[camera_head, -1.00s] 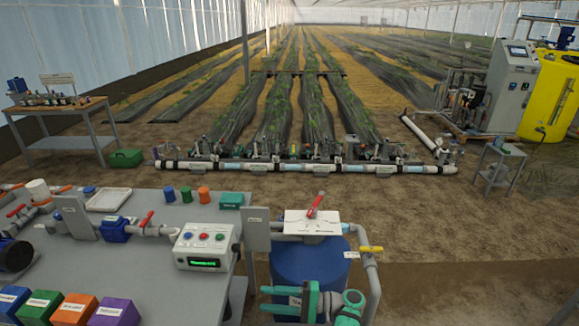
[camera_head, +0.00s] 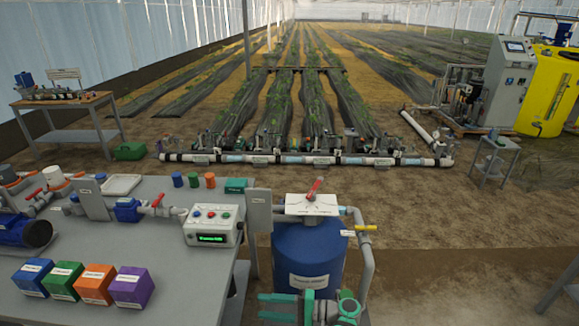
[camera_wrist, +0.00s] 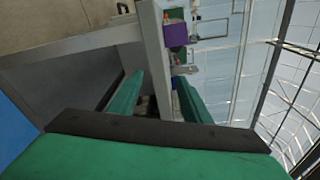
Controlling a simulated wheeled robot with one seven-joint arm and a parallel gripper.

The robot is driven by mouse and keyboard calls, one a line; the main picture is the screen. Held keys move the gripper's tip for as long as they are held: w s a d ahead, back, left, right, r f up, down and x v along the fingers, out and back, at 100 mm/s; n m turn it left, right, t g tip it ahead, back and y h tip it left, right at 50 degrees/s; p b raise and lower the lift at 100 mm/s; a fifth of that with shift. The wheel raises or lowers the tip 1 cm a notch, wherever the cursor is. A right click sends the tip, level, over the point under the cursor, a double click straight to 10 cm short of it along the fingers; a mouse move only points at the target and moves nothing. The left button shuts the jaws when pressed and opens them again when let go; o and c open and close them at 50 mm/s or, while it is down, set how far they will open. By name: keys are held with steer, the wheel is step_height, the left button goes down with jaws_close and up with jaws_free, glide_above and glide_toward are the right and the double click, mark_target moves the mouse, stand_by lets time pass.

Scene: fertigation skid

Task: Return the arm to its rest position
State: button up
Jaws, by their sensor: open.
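My gripper (camera_head: 264,307) is at the bottom of the head view, in front of the blue tank (camera_head: 305,255) and right of the grey bench (camera_head: 185,285). Its green fingers point left and are apart, with nothing between them. In the wrist view my gripper (camera_wrist: 160,80) also shows two spread green fingers. Beyond them are the edge of a grey surface and a purple box (camera_wrist: 177,34), seen turned on its side. The lower part of my arm is cut off by the bottom edge of the head view.
A purple box (camera_head: 132,287) and other coloured boxes stand on the bench near a control box (camera_head: 212,225). A grey pipe with a yellow valve handle (camera_head: 366,228) rises right of the tank. Bare soil (camera_head: 450,250) lies open to the right.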

steer(key=s+f+m+t+h, duration=0.25)
steer(key=s+f, duration=0.35)
steer(key=f, duration=0.4)
steer(key=s+f+m+t+h, duration=0.1)
steer(key=s+f+h, duration=0.35)
steer(key=f, duration=0.65)
steer(key=s+d+f+n+t+h, duration=0.1)
steer(key=s+d+f+h, duration=0.2)
steer(key=s, duration=0.5)
steer(key=s+d+f+t+h, duration=0.1)
steer(key=s+d+f+h, duration=0.15)
steer(key=s, duration=0.55)
steer(key=s+d+r+n+t+h, duration=0.3)
steer(key=s+r+h, duration=0.1)
steer(key=s+r, duration=0.6)
steer(key=s+r+n+t, duration=0.2)
steer(key=s+r, duration=0.2)
steer(key=r, duration=0.8)
steer(key=s+a+r+n+t, duration=0.1)
steer(key=s+r+n+t, duration=0.1)
steer(key=r, duration=1.1)
steer(key=shift+s+a+r+t+h, duration=0.3)
steer(key=shift+s+t+h, duration=0.05)
steer(key=shift+s, duration=0.5)
steer(key=shift+n, duration=0.25)
steer(key=shift+c, duration=0.6)
